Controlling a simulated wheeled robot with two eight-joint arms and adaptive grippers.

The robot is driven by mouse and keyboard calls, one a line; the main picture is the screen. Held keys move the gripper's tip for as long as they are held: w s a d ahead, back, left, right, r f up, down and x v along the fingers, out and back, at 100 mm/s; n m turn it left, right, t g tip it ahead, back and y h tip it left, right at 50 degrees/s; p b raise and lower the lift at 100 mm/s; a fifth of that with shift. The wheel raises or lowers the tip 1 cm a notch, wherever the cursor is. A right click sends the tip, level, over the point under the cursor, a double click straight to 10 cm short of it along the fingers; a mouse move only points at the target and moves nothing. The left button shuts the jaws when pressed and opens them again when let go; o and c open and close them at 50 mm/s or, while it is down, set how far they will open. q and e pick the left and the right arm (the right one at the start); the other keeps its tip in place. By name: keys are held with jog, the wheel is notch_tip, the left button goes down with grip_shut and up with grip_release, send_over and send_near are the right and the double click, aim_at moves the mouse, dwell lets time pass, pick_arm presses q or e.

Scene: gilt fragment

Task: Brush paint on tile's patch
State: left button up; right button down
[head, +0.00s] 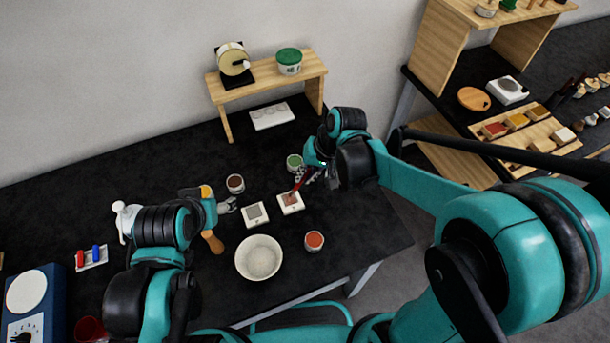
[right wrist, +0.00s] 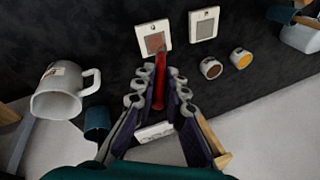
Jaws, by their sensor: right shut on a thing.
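My right gripper (head: 308,176) is shut on a red-handled brush (right wrist: 160,80), which also shows in the head view (head: 297,187). The brush points down at the right white tile (head: 291,203). This tile has a reddish-brown square patch (right wrist: 155,43). The brush end overlaps the patch's lower edge in the right wrist view; I cannot tell if it touches. A second white tile (head: 254,214) with a grey patch lies beside it, also in the right wrist view (right wrist: 204,24). My left gripper (head: 229,205) is left of the tiles; its opening is unclear.
A white bowl (head: 259,257) and an orange-red paint cup (head: 314,241) stand in front of the tiles. A brown cup (head: 235,183) and a green cup (head: 294,162) stand behind. A wooden-handled tool (head: 212,241) lies by my left arm. A wooden shelf (head: 267,77) stands at the back.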

jog(key=shift+r+p, duration=0.35)
jog(key=shift+r, duration=0.5)
jog(key=shift+r+p, duration=1.3)
jog(key=shift+r, duration=0.25)
jog(key=shift+f, duration=0.25)
notch_tip(320, 180, down, 7)
jog(key=b, duration=0.6)
jog(key=shift+f+b, duration=0.85)
jog(key=shift+b, duration=0.05)
jog(key=shift+w, duration=0.1)
